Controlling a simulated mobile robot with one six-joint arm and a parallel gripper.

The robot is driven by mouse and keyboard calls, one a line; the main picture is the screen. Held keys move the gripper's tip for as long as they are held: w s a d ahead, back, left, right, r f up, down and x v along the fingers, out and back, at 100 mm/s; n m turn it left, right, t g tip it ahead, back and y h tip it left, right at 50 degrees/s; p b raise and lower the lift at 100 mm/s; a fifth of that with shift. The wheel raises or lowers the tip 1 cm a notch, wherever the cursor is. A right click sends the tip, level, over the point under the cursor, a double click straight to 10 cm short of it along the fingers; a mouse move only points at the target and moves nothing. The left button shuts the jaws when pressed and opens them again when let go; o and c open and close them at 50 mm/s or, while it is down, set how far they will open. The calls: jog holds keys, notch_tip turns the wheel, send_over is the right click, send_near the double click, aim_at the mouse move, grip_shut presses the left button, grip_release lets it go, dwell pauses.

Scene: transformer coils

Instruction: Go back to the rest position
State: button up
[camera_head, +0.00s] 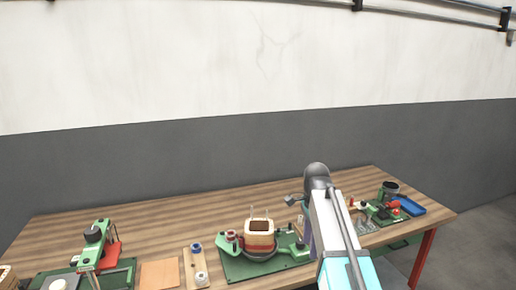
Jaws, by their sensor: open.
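My arm reaches up from the lower right of the head view, over the table's right half. My gripper (292,199) shows small and dark, just left of the arm's rounded grey end. It is open, and I see nothing held in it. It appears above and to the right of the coil assembly (260,234), apart from it in the picture. The fingertips are too small to make out in detail. My arm hides part of the table and whatever lies behind it.
The wooden table (160,225) carries a coil fixture on a green base (236,268) at centre. A green press (93,247) stands left, with a tan pad (159,274) and a wooden holder (195,269) between. A blue tray (411,207) lies far right. The table's back strip is clear.

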jog(key=s+f+n+g, duration=0.1)
jog(key=s+f+g, duration=0.1)
jog(key=s+f, duration=0.65)
jog(key=s+f+g, duration=0.1)
jog(key=s+f, duration=0.2)
jog(key=f, duration=1)
jog(key=s+f+n+g, duration=0.15)
jog(key=s+f, duration=0.35)
jog(key=f, duration=0.6)
jog(key=s+f+n, duration=0.7)
jog(key=s+f, duration=0.2)
jog(key=s, duration=0.3)
jog(key=s+f+n+b, duration=0.1)
jog(key=s+f+n, duration=0.6)
jog(key=s+f, duration=0.3)
jog(key=s+g, duration=0.1)
jog(key=s, duration=0.1)
jog(key=shift+s+a+f, duration=0.15)
jog(key=shift+s, duration=0.2)
jog(key=shift+n, duration=0.25)
jog(key=shift+c, duration=0.3)
